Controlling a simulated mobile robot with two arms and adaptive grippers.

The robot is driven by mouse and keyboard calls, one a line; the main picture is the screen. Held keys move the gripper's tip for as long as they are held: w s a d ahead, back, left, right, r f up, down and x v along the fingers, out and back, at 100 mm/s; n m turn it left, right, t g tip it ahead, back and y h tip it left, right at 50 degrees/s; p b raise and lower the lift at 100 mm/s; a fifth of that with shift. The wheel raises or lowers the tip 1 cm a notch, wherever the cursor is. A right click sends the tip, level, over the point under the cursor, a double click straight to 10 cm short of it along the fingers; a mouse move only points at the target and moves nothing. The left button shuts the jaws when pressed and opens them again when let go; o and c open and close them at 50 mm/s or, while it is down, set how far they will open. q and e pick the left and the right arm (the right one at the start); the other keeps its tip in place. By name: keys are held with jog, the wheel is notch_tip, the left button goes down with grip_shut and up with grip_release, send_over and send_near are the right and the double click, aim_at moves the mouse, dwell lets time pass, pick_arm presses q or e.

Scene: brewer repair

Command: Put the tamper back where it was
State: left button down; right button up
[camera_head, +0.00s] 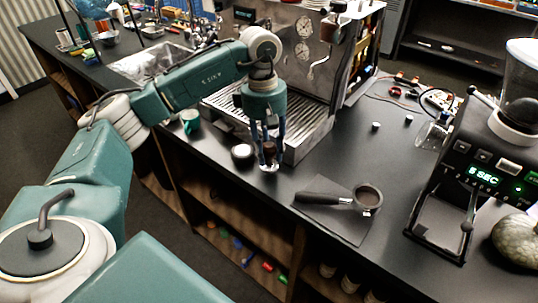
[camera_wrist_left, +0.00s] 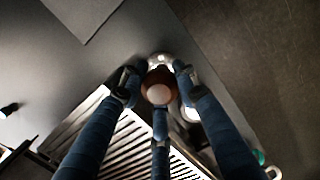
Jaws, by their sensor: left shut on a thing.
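The tamper has a brown rounded handle (camera_head: 269,150) and a shiny metal base (camera_head: 268,168). My left gripper (camera_head: 267,152) points down over the front of the counter and is shut around the handle. In the left wrist view, the fingers of the left gripper (camera_wrist_left: 158,88) close on the handle (camera_wrist_left: 158,94), with part of the metal base showing beyond. The base is at or just above the counter top; I cannot tell if it touches. My right gripper is not in view.
The espresso machine (camera_head: 308,60) with its slatted drip tray (camera_head: 302,132) stands behind the gripper. A portafilter (camera_head: 367,197) lies on a dark mat (camera_head: 352,230) to the right. The grinder (camera_head: 480,165) is further right. A green cup (camera_head: 190,122) stands left.

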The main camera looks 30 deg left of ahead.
pick_arm(q)
notch_tip(320, 180, down, 2)
jog(key=shift+a+f, duration=0.1)
jog(key=shift+f, duration=0.15)
jog(key=c, duration=1.3)
grip_release()
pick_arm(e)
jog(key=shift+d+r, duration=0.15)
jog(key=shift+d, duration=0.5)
pick_arm(q)
jog(key=shift+r, duration=0.35)
jog(key=r, duration=0.3)
jog(key=r+b, duration=0.1)
jog(key=r, duration=0.3)
jog(key=a+r, duration=0.1)
jog(key=r, duration=0.2)
jog(key=shift+w+r+b, duration=0.15)
jog(key=shift+r+b, duration=0.2)
jog(key=shift+r, duration=0.45)
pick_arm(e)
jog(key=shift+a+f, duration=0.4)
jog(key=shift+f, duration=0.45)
